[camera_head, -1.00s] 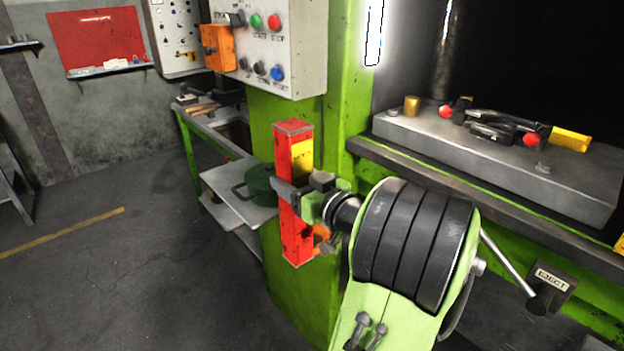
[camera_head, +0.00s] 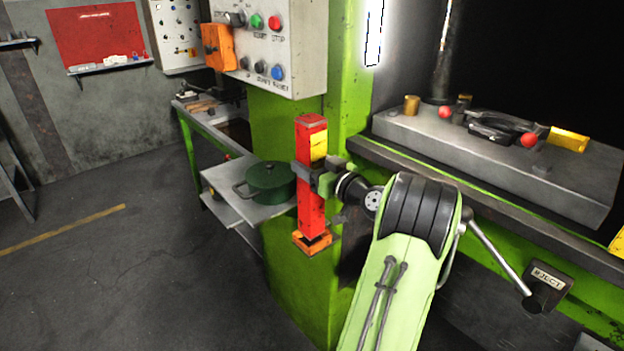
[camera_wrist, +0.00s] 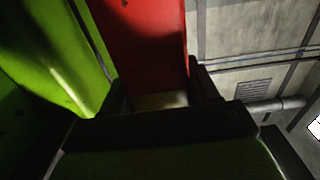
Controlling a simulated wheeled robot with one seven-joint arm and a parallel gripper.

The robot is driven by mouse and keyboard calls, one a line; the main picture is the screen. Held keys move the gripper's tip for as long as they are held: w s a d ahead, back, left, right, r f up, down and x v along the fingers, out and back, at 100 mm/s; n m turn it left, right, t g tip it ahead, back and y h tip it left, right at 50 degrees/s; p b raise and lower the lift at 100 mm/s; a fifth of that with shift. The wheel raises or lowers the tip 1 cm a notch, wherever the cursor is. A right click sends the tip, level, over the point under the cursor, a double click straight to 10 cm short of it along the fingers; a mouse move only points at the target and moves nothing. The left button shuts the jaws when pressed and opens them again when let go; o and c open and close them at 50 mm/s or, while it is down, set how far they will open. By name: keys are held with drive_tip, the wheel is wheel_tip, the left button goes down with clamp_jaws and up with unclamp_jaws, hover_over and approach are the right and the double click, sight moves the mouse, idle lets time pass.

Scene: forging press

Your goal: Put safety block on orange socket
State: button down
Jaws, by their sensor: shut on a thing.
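The safety block (camera_head: 311,208) is a tall red bar with a yellow patch near its top, standing upright. My gripper (camera_head: 317,178) is shut on its middle from the right. The orange socket (camera_head: 312,246) juts from the green press column, right below the block. The block's lower end overlaps the socket in the head view; I cannot tell whether it is seated or just above it. In the wrist view the red block (camera_wrist: 147,45) rises between the two dark fingers of my gripper (camera_wrist: 160,90).
A green pot (camera_head: 270,182) stands on a grey shelf left of the block. The control box (camera_head: 268,50) with buttons hangs above. The press bed (camera_head: 490,160) with tools and a brass cylinder is at right, and an eject lever (camera_head: 500,262) sticks out below it.

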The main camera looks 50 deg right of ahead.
wheel_tip(320, 180, down, 4)
drive_tip(key=shift+w+d+r+b, duration=0.1)
drive_tip(key=shift+d+r+b, duration=0.1)
drive_tip(key=shift+b, duration=0.15)
drive_tip(key=shift+f, duration=0.15)
drive_tip(key=shift+c, duration=1.4)
unclamp_jaws()
drive_tip(key=shift+f, duration=0.1)
